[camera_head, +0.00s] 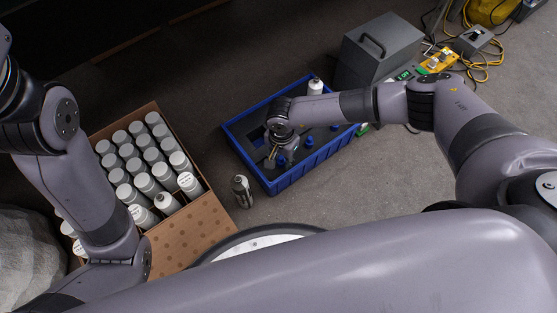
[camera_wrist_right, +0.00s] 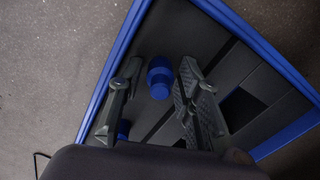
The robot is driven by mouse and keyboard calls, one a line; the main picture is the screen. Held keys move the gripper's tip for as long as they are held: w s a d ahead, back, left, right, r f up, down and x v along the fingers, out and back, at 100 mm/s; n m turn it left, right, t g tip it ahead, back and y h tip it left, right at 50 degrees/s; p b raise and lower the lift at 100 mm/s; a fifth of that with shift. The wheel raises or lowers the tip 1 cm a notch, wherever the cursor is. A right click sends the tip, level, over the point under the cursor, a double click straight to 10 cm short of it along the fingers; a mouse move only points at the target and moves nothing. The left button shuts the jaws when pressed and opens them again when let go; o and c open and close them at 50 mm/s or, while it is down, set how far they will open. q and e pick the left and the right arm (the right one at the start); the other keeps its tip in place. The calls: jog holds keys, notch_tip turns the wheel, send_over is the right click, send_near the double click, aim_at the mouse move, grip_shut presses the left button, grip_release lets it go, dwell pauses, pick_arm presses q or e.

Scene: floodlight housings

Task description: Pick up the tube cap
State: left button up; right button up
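Blue tube caps stand in the dark insert of the blue tray (camera_head: 318,160). In the head view one cap (camera_head: 281,160) is right by my right gripper (camera_head: 272,158), and two more caps, a middle one (camera_head: 308,141) and a right one (camera_head: 333,127), stand further right. In the right wrist view my right gripper (camera_wrist_right: 160,70) is open, with a blue cap (camera_wrist_right: 159,78) between its fingertips and gaps on both sides. Another blue cap (camera_wrist_right: 123,130) is partly hidden near the left finger. My left arm shows on the left, but its gripper is out of view.
A cardboard box (camera_head: 190,232) of grey-white tubes stands left. A single tube (camera_head: 242,191) stands on the floor before the tray, and a white one (camera_head: 315,86) at its back corner. A grey case (camera_head: 378,50) and yellow cables (camera_head: 484,66) lie behind.

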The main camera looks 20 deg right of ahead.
jog(key=shift+c, duration=0.3)
jog(key=c, duration=0.5)
jog(key=shift+o, duration=0.2)
jog(key=shift+r, duration=0.15)
